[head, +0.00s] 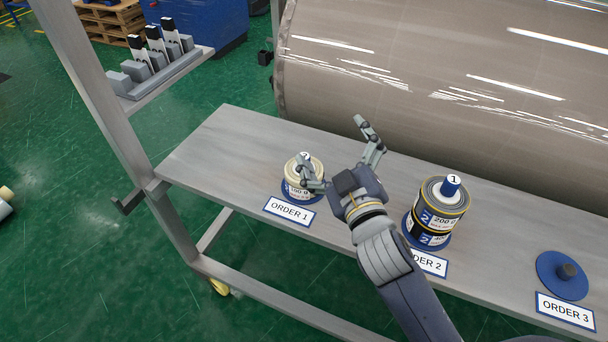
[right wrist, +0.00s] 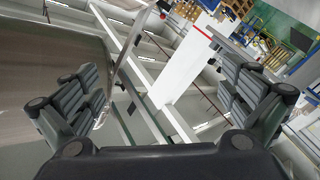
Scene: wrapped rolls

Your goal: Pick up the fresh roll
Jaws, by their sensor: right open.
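I cannot tell which roll is the fresh one. A cream roll (head: 301,178) with a white label sits on a blue base behind the ORDER 1 sign. Two stacked rolls (head: 438,205) with blue, black and yellow labels stand on a blue spindle behind the ORDER 2 sign. My right gripper (head: 335,150) is open and empty above the bench. One finger overlaps the cream roll in the head view; contact cannot be told. In the right wrist view the fingers (right wrist: 162,85) are spread with nothing between them. My left gripper is not in view.
The grey bench (head: 220,150) is bare at its left. A blue spindle base (head: 562,275) at ORDER 3 is empty. A huge film-wrapped cylinder (head: 430,90) lies behind the bench. A metal post (head: 110,110) with a small shelf (head: 165,78) rises at the left.

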